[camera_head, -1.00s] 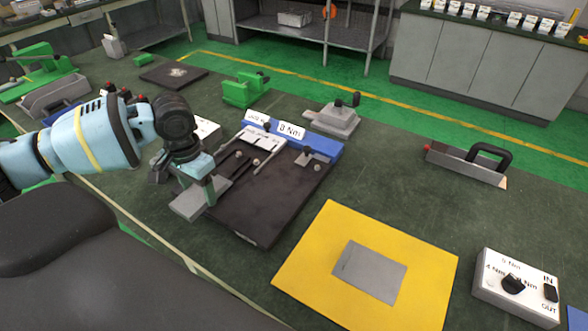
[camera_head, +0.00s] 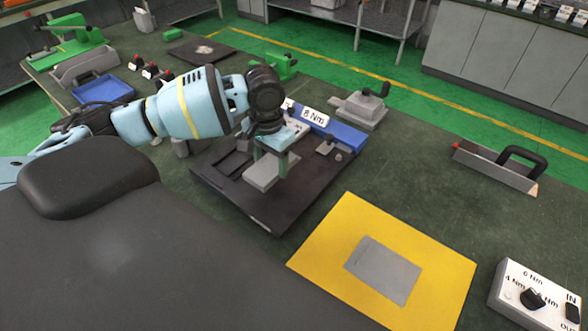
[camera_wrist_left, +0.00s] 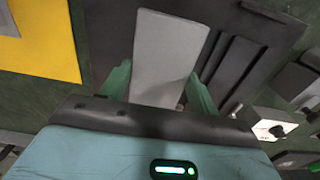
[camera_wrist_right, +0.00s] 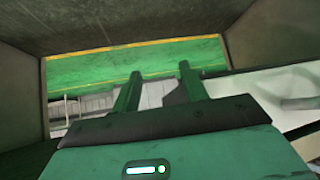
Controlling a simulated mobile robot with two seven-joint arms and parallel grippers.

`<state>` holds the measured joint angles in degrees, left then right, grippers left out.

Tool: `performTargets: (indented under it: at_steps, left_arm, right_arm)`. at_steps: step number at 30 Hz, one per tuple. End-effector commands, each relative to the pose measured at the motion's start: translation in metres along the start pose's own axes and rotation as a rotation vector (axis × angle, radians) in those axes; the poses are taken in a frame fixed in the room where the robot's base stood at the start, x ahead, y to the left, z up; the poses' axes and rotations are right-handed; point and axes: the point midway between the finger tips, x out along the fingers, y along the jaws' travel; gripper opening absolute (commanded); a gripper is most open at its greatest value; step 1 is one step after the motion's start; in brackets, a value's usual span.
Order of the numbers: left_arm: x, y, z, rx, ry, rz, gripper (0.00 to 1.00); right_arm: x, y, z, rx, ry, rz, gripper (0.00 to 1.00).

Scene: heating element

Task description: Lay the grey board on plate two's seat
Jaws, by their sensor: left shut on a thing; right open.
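My left gripper (camera_head: 272,148) is shut on a grey board (camera_head: 266,172), held flat over the middle of a dark fixture base (camera_head: 222,196). In the left wrist view the board (camera_wrist_left: 168,55) is between the green fingers, with dark recesses of the base (camera_wrist_left: 235,65) beside and below it. I cannot tell which recess is plate two's seat; the arm and board hide part of the base. Another grey board (camera_head: 383,270) lies on a yellow mat (camera_head: 330,240). My right gripper (camera_wrist_right: 160,72) is open and empty in the right wrist view, and out of the head view.
A blue strip (camera_head: 347,134) with an Nm label runs along the base's far edge. A grey crank device (camera_head: 360,110) stands behind it. A handled tool (camera_head: 500,165) and a white switch box (camera_head: 535,300) are at the right. The green table between is clear.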

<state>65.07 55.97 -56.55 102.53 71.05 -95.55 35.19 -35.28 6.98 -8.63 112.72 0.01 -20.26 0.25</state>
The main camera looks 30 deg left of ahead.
Motion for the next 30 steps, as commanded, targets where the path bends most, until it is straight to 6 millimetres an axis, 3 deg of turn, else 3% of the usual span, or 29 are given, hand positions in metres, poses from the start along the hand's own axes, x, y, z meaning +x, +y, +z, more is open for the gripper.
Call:
performTargets:
  at_steps: [3, 8, 19, 25, 30]
  left_arm:
    - [0.002, 0.018, -0.018, 0.003, 0.002, 0.001, 0.38]
    - [0.004, 0.031, -0.031, 0.0, 0.001, 0.001, 0.38]
    - [0.005, 0.041, -0.041, 0.002, 0.001, 0.001, 0.38]
    - [0.036, 0.038, -0.039, -0.001, -0.002, -0.002, 0.38]
    - [0.04, 0.039, -0.039, 0.0, 0.003, -0.001, 0.38]
  right_arm:
    - [0.0, 0.001, 0.002, -0.003, -0.003, -0.001, 0.44]
    - [0.0, 0.0, 0.003, -0.002, -0.005, -0.001, 0.44]
    - [0.001, -0.001, 0.003, 0.002, -0.004, -0.001, 0.44]
    - [0.001, -0.003, 0.005, 0.009, -0.009, -0.002, 0.44]
    - [0.002, -0.003, 0.005, 0.012, -0.008, -0.002, 0.44]
